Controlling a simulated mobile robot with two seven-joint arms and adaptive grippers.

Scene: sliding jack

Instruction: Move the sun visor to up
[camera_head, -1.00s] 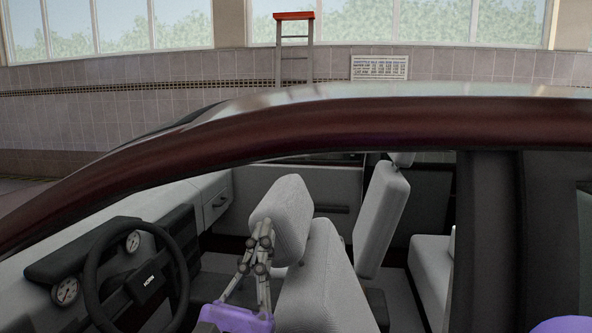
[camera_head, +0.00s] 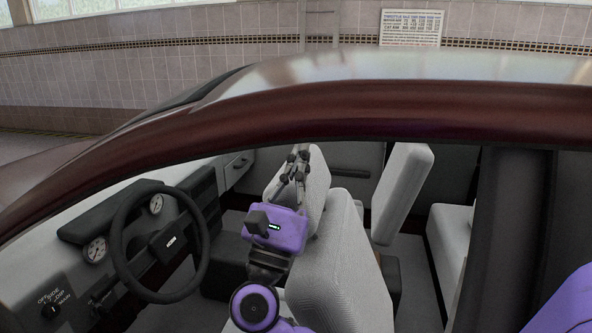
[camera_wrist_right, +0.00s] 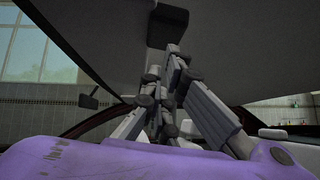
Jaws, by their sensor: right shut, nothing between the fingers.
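In the right wrist view a dark rectangular piece (camera_wrist_right: 180,22) hangs from the grey roof lining; it may be the sun visor, but I cannot tell for sure. In the head view the car roof hides the visor area. My right gripper (camera_head: 301,153) is inside the car, pointing up under the roof edge, in front of a seat headrest. In the right wrist view my right gripper (camera_wrist_right: 164,62) is shut and empty, its fingertips appearing just below the dark piece. Whether they touch it I cannot tell. My left gripper is not in view.
The red door frame (camera_head: 300,112) arches over the opening my arm passes through. The steering wheel (camera_head: 160,245) is to the left of my arm; the grey front seat (camera_head: 335,255) is close on its right. A mirror (camera_wrist_right: 88,102) shows in the wrist view.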

